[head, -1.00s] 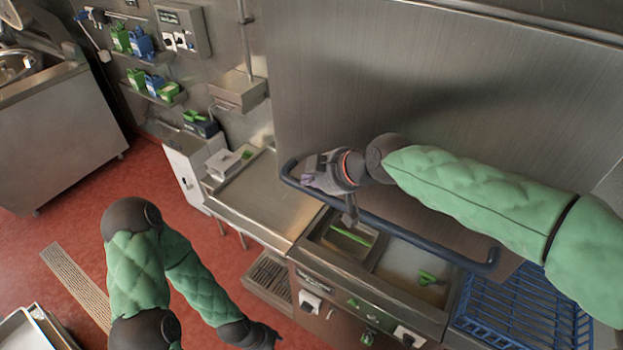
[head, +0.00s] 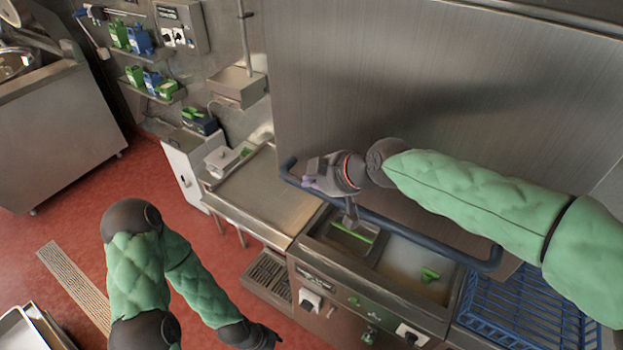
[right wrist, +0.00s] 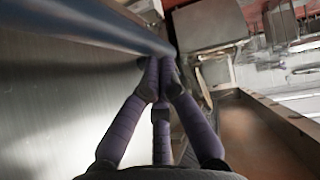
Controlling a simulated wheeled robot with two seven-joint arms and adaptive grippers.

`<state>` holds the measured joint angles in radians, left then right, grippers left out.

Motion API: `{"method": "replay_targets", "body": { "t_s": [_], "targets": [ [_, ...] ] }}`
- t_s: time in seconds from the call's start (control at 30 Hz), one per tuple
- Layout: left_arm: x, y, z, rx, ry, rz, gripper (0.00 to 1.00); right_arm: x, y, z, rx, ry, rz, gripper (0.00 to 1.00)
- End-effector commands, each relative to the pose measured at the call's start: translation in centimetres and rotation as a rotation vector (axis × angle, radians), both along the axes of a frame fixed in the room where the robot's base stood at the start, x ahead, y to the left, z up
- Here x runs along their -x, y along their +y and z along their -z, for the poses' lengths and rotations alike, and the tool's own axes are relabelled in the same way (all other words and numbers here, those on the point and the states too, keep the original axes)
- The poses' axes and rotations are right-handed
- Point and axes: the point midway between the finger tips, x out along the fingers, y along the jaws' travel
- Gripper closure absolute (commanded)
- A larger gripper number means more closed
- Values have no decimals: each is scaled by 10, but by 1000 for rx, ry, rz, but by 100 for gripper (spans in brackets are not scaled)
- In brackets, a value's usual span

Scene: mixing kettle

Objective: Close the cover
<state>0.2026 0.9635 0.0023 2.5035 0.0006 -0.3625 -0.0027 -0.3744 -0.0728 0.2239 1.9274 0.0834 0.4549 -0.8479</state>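The cover (head: 430,90) is a large brushed-steel panel standing raised behind the sink-like unit. A dark blue bar handle (head: 420,232) runs along its lower edge and also shows in the right wrist view (right wrist: 95,28). My right gripper (head: 350,215) is at the left end of this handle. In the right wrist view its purple-grey fingers (right wrist: 160,75) are drawn together, with their tips close beside the bar. I cannot tell if they touch it. My left gripper (head: 268,338) hangs low at the bottom of the head view, away from the cover; its fingers are too small to read.
Under the cover is an open steel unit (head: 390,290) with two basins and green items (head: 430,274). Red floor (head: 75,210) lies open at the left.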

Motion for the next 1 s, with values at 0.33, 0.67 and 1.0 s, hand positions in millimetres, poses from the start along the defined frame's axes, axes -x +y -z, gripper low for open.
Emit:
{"method": "replay_targets", "body": {
  "t_s": [0.33, 0.67, 1.0],
  "targets": [
    [0, 0, 72, 0, 0, 0, 60, 3, 1, 78, 7, 16, -5, 100],
    [0, 0, 130, 0, 0, 0, 60, 3, 1, 137, 7, 15, -6, 100],
    [0, 0, 190, 0, 0, 0, 60, 3, 1, 201, 7, 15, -6, 100]
  ]
}}
